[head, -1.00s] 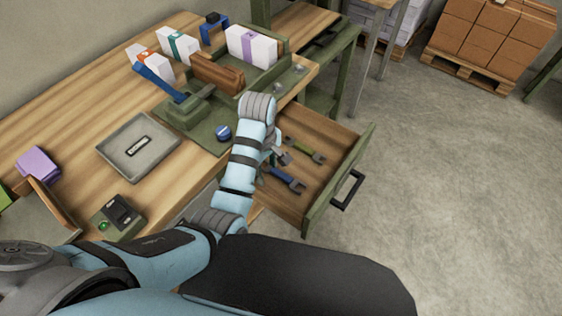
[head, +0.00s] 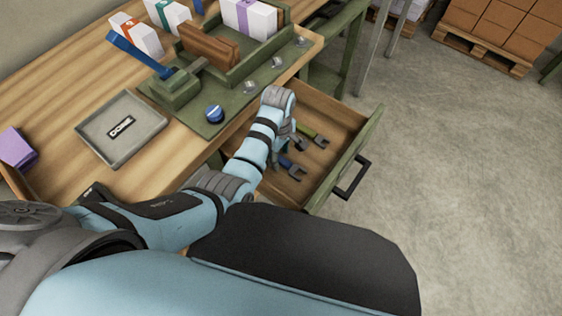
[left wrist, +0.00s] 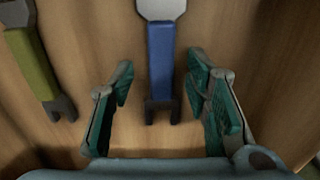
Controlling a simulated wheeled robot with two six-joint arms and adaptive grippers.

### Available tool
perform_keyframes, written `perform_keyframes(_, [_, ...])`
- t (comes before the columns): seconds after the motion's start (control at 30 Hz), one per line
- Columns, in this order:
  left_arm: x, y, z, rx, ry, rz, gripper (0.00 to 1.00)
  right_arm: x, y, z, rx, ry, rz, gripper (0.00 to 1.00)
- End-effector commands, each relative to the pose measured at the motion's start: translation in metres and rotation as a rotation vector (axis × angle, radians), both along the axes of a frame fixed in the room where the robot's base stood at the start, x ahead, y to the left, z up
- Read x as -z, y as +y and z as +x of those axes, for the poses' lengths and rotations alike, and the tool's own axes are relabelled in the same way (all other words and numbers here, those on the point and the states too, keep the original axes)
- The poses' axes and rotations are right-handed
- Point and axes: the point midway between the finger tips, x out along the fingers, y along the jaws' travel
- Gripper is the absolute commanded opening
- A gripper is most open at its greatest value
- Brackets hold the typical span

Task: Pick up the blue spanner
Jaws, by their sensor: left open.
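The blue spanner (head: 292,167) lies in the open wooden drawer, partly hidden by my left arm in the head view. In the left wrist view the blue spanner (left wrist: 161,58) lies lengthwise between the two green-padded fingers of my left gripper (left wrist: 164,105). The fingers stand apart on either side of it, with visible gaps and no contact seen. In the head view my left gripper (head: 285,140) is low over the drawer, mostly hidden by its own wrist. My right gripper is not in view.
A green spanner (head: 313,137) lies beside the blue one; it also shows in the left wrist view (left wrist: 31,62). The drawer's green front (head: 345,160) has a black handle. The workbench carries a grey tray (head: 92,142), a blue-handled press (head: 172,88) and boxes.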

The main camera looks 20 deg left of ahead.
Motion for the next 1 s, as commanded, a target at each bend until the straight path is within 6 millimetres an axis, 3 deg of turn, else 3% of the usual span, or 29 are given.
perform_keyframes(0.23, [0.005,0.000,0.000,0.000,-0.002,-0.001,0.43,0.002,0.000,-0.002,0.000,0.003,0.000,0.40])
perform_keyframes(0.5, [0.004,0.000,0.000,0.000,-0.001,0.000,0.00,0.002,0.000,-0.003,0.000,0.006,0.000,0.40])
perform_keyframes(0.8, [0.001,-0.001,0.001,0.001,-0.003,-0.001,0.00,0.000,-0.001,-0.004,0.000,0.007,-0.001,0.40])
perform_keyframes(0.87, [-0.008,-0.001,0.001,0.001,-0.002,-0.001,0.00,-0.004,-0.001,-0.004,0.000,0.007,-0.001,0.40])
perform_keyframes(1.0, [-0.044,-0.001,0.002,0.000,-0.005,0.000,0.00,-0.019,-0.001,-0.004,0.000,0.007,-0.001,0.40])
